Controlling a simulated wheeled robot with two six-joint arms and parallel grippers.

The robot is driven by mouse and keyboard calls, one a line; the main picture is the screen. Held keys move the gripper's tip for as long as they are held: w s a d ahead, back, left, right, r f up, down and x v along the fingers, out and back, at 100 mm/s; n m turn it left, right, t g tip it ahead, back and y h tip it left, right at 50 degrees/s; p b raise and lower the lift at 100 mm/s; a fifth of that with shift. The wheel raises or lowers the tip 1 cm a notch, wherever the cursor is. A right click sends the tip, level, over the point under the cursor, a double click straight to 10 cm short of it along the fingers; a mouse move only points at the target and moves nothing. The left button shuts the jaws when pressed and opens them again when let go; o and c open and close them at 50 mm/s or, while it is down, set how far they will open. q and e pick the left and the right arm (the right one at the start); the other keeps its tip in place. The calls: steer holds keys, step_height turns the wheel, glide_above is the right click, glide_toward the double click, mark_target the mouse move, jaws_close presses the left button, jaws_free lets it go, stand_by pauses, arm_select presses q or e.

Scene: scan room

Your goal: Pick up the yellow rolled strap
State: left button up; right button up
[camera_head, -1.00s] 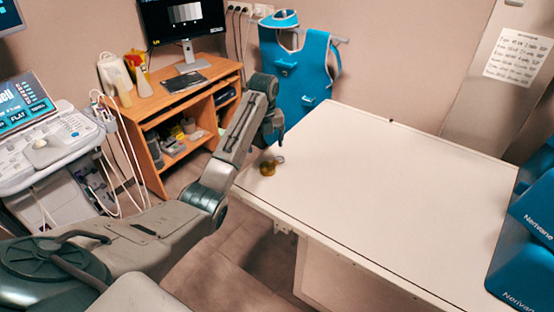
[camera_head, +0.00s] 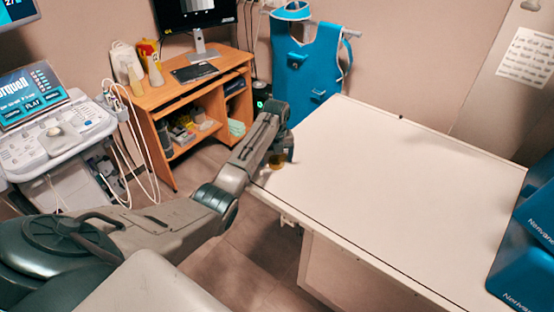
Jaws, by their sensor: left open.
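Whether the fingers straddle or touch the strap is too small to tell. My left arm reaches in from the lower left. My right gripper is not in view.
The white table (camera_head: 400,190) is otherwise bare. Blue boxes (camera_head: 530,230) stand at its right edge. A wooden desk (camera_head: 195,95), an ultrasound console (camera_head: 60,130) and a hanging blue apron (camera_head: 305,65) are beyond and left of the table.

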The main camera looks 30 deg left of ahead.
arm_select(q)
steer(key=shift+c, duration=0.2)
steer(key=c, duration=1)
steer(key=shift+c, duration=0.2)
steer(key=shift+r, duration=0.1)
